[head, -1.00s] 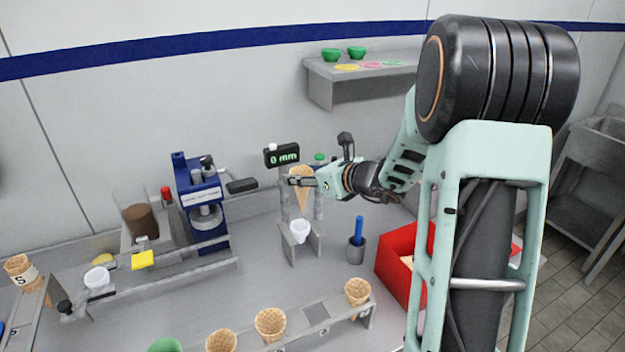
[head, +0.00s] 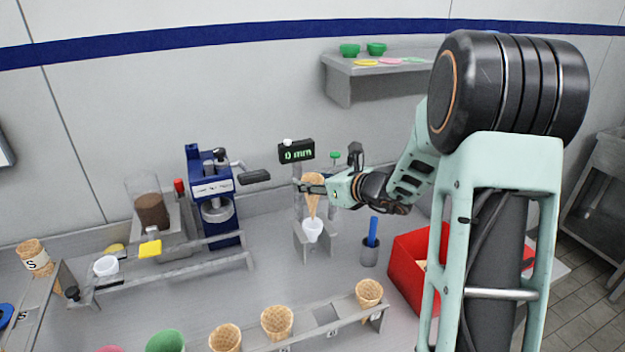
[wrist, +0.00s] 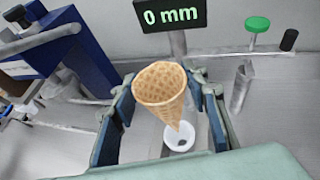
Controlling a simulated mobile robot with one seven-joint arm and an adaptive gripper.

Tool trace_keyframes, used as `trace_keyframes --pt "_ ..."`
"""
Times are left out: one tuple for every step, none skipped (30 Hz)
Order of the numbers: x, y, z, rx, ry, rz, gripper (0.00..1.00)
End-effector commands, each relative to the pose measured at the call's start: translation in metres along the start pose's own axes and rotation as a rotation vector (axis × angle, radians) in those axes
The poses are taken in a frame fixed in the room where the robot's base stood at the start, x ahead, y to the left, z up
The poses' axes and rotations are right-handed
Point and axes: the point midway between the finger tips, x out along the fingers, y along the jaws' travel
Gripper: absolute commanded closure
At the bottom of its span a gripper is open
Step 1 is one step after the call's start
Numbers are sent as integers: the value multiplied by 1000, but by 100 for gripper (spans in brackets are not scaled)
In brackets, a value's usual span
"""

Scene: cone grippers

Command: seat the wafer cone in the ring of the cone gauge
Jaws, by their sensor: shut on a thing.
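The wafer cone (head: 313,203) is held upright, tip down, between the fingers of my gripper (head: 312,189). In the wrist view the wafer cone (wrist: 160,84) shows its open mouth, with a finger on each side. The cone gauge's white ring (head: 313,231) is directly below; it also shows in the wrist view (wrist: 186,136). The cone's tip is at the ring's mouth; I cannot tell whether it touches. The gauge display (head: 296,151) reads 0 mm.
A rack with several wafer cones (head: 277,322) stands in front. A blue press (head: 209,200) is left of the gauge. A grey cup with a blue tool (head: 370,250) and a red bin (head: 408,265) are to the right. A shelf (head: 385,68) hangs behind.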

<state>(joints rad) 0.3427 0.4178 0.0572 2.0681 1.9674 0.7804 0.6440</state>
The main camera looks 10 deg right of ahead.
Motion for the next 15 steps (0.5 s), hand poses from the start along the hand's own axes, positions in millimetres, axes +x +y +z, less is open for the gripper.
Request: trace_keyframes --pt "3 0 -7 1 0 0 68" --pt "4 0 -9 1 0 0 68" --pt "5 0 -12 1 0 1 68" --pt "6 0 -14 1 0 1 68" --pt "7 0 -16 1 0 1 68" --pt "8 0 -20 0 0 1 68" --pt "9 0 -22 0 1 1 68" --pt "10 0 -24 0 0 1 68" --pt "11 0 -27 0 0 1 68" --pt "12 0 -29 1 0 1 68" --pt "13 0 -32 1 0 1 68" --pt "14 0 -34 1 0 1 68" --pt "15 0 -36 2 0 1 68" --pt "16 0 -39 2 0 1 68" --pt "17 0 -42 2 0 1 68"
